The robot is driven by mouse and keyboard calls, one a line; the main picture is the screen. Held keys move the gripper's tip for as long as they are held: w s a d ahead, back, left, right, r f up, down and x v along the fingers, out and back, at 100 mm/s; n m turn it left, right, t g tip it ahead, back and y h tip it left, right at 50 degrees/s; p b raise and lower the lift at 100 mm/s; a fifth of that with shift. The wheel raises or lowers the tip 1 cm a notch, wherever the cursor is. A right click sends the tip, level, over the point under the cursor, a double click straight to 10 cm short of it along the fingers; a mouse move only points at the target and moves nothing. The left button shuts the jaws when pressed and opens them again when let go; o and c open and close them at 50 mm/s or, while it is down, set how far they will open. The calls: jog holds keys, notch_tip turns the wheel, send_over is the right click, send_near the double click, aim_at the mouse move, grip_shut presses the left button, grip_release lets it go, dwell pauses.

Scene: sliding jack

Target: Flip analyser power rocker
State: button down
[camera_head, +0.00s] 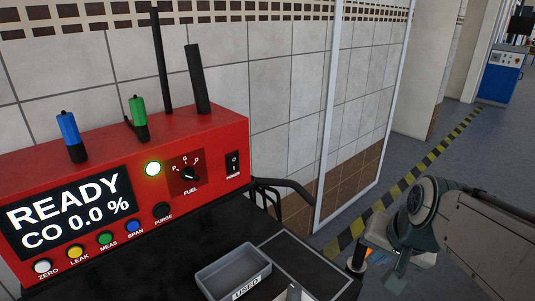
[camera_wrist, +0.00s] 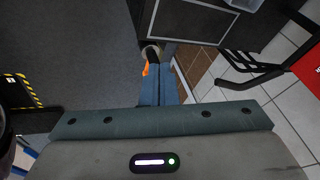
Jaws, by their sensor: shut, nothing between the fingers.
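The red analyser (camera_head: 215,135) stands at the left in the head view. Its screen (camera_head: 68,212) is lit and reads READY, CO 0.0 %. The black power rocker (camera_head: 233,163) is at the right end of its front panel, marked O above and I below. I cannot tell which half is pressed in. My gripper (camera_head: 397,282) is low at the right, well apart from the rocker and beyond the trolley's right edge. The rocker does not show in the wrist view.
The black trolley top (camera_head: 150,270) carries a grey tray (camera_head: 233,274) labelled USED. A black bent handle (camera_head: 285,188) juts out right of the analyser. A tiled wall (camera_head: 290,90) stands behind.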

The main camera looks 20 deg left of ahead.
jog(key=w+a+r+m+y, duration=0.1)
jog(key=w+a+r+y, duration=0.1)
jog(key=a, duration=0.6)
jog(key=w+a+r+m+y, duration=0.1)
jog(key=w+a+r+y, duration=0.1)
jog(key=w+a+r, duration=0.3)
jog(key=w+a+r+m+y, duration=0.1)
jog(key=w+a+r+y, duration=0.1)
jog(key=a, duration=1.1)
jog(key=shift+w+r+m+y+p, duration=0.4)
jog(key=shift+w+r, duration=0.3)
jog(key=shift+r, duration=0.1)
jog(key=p, duration=0.4)
send_near(233, 163)
notch_tip(233, 163, down, 4)
jog(key=a, duration=0.2)
jog(key=shift+w+a+p, duration=0.3)
jog(key=shift+w+a, duration=0.65)
